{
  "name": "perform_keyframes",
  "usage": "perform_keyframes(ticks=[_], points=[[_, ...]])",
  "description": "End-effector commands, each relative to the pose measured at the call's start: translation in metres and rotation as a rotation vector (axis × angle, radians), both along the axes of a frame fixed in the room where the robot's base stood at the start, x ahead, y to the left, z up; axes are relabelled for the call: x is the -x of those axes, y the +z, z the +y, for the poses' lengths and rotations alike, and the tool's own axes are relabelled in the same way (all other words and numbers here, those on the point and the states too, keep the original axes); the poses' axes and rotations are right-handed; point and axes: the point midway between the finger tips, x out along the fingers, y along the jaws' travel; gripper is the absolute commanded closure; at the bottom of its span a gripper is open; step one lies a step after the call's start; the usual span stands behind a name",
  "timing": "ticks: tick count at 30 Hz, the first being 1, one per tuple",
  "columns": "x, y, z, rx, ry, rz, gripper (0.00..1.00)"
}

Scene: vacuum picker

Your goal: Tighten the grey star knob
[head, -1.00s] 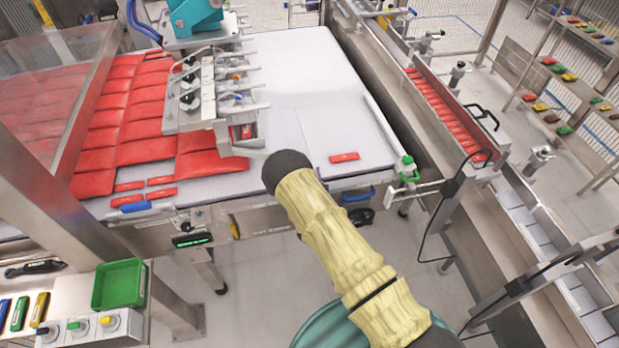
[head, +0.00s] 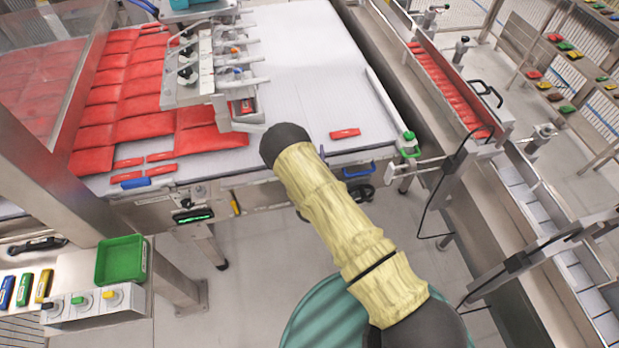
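I cannot pick out the grey star knob with certainty. A grey knob-like fitting (head: 543,132) stands on the right-hand guide rail, but its shape is too small to tell. A dark round knob or wheel (head: 362,193) sits under the front edge of the conveyor, partly behind the blue handle. My arm, in a yellow sleeve, rises from the bottom right to a black rounded joint (head: 285,145) in front of the conveyor edge. My gripper is not visible; what lies past that joint is hidden.
The white conveyor (head: 300,50) carries red packs (head: 110,95) on its left and one loose red pack (head: 345,134). The picker head (head: 205,70) hangs over it. A green tray (head: 121,260) stands lower left. Metal rails (head: 525,200) run down the right. Floor shows between.

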Motion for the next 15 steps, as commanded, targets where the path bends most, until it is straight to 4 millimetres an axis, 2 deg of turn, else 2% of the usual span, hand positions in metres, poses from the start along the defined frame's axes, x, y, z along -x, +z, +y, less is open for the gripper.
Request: perform_keyframes(ticks=[15], points=[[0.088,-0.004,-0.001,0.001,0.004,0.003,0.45]])
